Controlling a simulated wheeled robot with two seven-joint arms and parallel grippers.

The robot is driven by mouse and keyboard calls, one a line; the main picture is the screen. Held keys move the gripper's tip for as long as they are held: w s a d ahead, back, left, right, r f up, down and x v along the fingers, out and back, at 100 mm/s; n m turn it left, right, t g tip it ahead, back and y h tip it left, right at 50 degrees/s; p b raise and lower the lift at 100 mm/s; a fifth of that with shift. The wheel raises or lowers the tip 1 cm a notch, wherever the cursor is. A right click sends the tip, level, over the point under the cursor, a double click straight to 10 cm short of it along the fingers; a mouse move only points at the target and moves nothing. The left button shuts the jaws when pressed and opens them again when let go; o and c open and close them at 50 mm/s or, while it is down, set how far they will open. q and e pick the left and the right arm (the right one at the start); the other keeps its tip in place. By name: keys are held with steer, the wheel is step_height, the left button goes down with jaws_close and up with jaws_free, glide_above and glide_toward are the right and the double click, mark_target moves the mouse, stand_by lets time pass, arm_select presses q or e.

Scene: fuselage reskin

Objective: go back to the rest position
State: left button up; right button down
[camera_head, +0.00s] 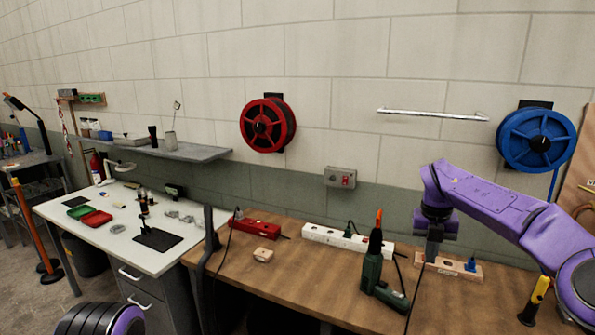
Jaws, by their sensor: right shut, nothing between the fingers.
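My right arm comes in from the right, purple, with its gripper (432,252) pointing down above the wooden bench (325,293). The right gripper is shut and empty. It hangs to the right of a dark green power tool with an orange tip (373,268) and in front of a wooden block with a blue piece on it (447,264). I cannot tell whether the fingertips touch anything. Only a purple and black part of my left arm shows at the bottom left; my left gripper is out of view.
A white power strip (334,237), a red power strip (254,228) and a small wooden block (263,255) lie on the bench. A yellow-handled tool (536,297) stands at the right. A white table (105,230) is at the left. Red (268,124) and blue reels (536,139) hang on the wall.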

steer(key=d+f+n+t+h+b, duration=0.2)
steer(key=d+f+n+h, duration=0.2)
steer(key=f+n+h, duration=0.65)
steer(key=s+a+f+n+t+y+b, duration=0.25)
steer(key=s+f+n, duration=0.3)
steer(key=f, duration=0.55)
steer(key=s+a+f+n+t+y+b, duration=0.15)
steer(key=s+f+n+t, duration=0.35)
steer(key=f, duration=0.6)
arm_select(q)
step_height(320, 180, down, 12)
steer(key=b, duration=0.6)
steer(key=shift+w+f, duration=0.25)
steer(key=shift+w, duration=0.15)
arm_select(e)
steer(key=s+f+n+g+y, duration=0.1)
steer(key=s+f+n, duration=0.3)
steer(key=s, duration=0.6)
steer(key=s+a+f+n+g+y, duration=0.1)
steer(key=s+f+n+g, duration=0.2)
steer(key=s+f, duration=0.4)
steer(key=s+a+f+n+g+y, duration=0.1)
steer(key=s+f+n, duration=0.5)
steer(key=s, duration=0.8)
steer(key=shift+s+f+g+y, duration=0.15)
steer(key=shift+g+y, duration=0.4)
steer(key=shift+g, duration=0.2)
